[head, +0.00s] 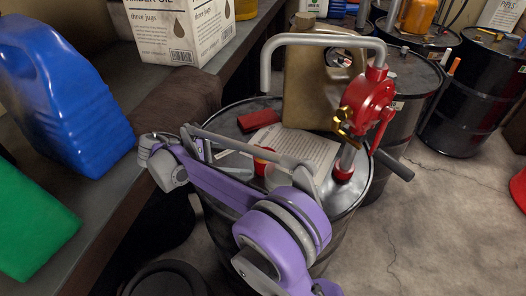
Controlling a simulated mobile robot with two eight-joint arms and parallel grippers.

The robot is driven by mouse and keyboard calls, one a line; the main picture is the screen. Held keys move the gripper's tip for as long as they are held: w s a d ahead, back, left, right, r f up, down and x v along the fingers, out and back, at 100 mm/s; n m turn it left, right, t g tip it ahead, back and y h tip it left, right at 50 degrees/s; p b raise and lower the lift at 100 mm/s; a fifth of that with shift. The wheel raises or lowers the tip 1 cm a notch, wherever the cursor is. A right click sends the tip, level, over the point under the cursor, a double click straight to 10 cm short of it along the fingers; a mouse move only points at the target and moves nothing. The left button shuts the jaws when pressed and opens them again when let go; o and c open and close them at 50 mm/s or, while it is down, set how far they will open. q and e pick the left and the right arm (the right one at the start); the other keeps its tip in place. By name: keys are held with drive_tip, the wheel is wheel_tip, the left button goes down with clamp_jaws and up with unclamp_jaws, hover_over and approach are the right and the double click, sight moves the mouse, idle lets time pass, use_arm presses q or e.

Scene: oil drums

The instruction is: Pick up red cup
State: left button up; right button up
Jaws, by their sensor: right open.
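A small red object (263,163), which looks like the red cup, stands on top of the near oil drum (345,207). My purple and grey right arm partly hides it, so its full shape cannot be seen. My right gripper (230,162) is over the left part of the drum top, to the left of the red object. It is open, and its fingers are partly hidden behind my arm link. I cannot tell whether it touches anything. My left gripper is not in view.
A red hand pump (368,97) with a grey pipe, a tan can (315,85), a printed sheet (305,148) and a flat red item (259,120) crowd the drum top. A bench with a blue jug (62,95) is left. More drums (475,95) stand back right; floor at right is clear.

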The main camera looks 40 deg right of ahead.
drive_tip(key=shift+w+d, duration=0.1)
drive_tip(key=shift+d, duration=0.1)
drive_tip(key=x, duration=0.4)
drive_tip(key=shift+s+d, duration=0.1)
drive_tip(key=shift+s, duration=0.3)
drive_tip(key=x, duration=0.6)
drive_tip(key=shift+b, duration=0.3)
drive_tip(key=shift+r, duration=0.1)
drive_tip(key=c, duration=1.3)
drive_tip(key=shift+r, duration=0.15)
